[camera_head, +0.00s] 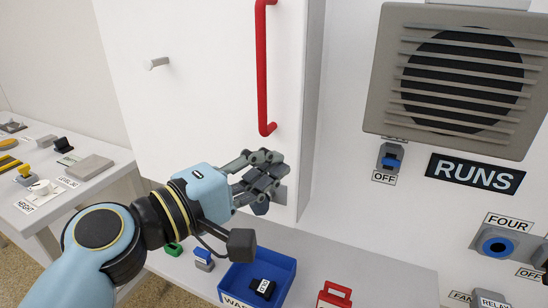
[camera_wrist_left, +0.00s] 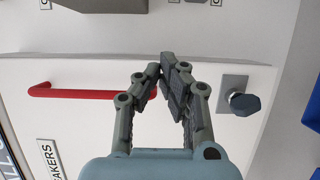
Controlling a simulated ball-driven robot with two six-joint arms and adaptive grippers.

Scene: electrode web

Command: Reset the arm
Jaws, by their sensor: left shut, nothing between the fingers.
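My left arm comes in from the lower left of the head view, with a pale blue wrist. My left gripper (camera_head: 272,172) is shut and empty, in front of the white door panel (camera_head: 205,105) and below its red bar handle (camera_head: 262,75). In the left wrist view the shut fingers (camera_wrist_left: 167,72) point up the picture, with the red handle (camera_wrist_left: 70,93) to their left and a dark faceted knob (camera_wrist_left: 243,104) on a grey plate to their right. I cannot tell the gap between fingers and door. My right gripper is not in view.
A vent (camera_head: 455,75), a blue switch (camera_head: 390,158) marked OFF and a RUNS sign (camera_head: 475,174) are on the right wall. Below stand a blue bin (camera_head: 279,265) and a red object (camera_head: 334,295). A side table (camera_head: 75,190) with several small items is at the left.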

